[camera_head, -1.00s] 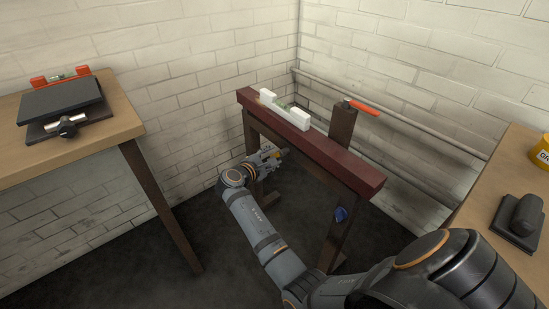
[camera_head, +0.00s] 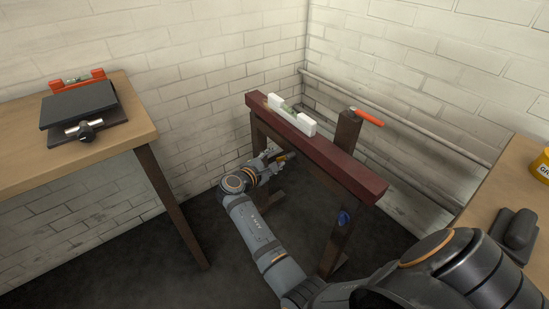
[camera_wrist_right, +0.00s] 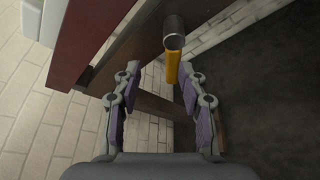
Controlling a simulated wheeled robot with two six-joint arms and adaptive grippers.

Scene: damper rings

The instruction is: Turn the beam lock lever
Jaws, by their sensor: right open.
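A lever with a dark round end and a yellow shaft (camera_wrist_right: 172,66) shows in the right wrist view, beneath the dark red beam (camera_wrist_right: 85,40). In the head view the beam (camera_head: 320,150) lies on a dark stand, and a small yellow part of the lever (camera_head: 282,157) shows beside the gripper. My right gripper (camera_head: 274,160) is low on the near side of the beam. In the right wrist view its fingers (camera_wrist_right: 150,88) are open, with the yellow shaft between and just beyond the tips, apart from both pads. My left gripper is out of view.
A white level (camera_head: 292,115) sits on the beam. A post with a red handle (camera_head: 367,117) stands behind it. A blue knob (camera_head: 344,218) is on the stand's leg. Wooden tables (camera_head: 40,155) flank left and right; brick walls close the corner.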

